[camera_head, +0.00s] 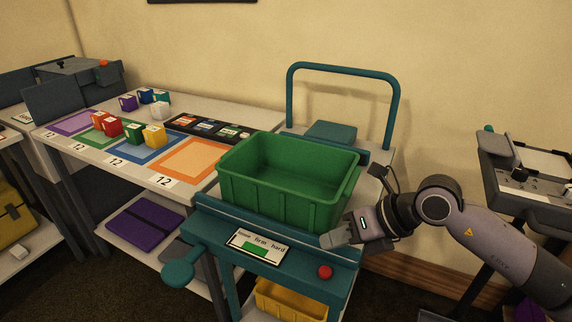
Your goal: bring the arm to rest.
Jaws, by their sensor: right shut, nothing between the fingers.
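My right arm comes in from the lower right. Its gripper (338,236) is shut and empty, at the front right of the green crate (259,197), above the teal front edge of the trolley (224,217). I cannot tell whether the gripper touches the crate or the trolley. The green crate is upright on the trolley and looks empty. My left gripper is not in view.
A table (217,110) at the left bears coloured mats and several small blocks. A red button (325,271) and a label plate (258,246) are on the trolley's front. A grey stand (512,190) is at the far right. A yellow bin (290,301) sits below.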

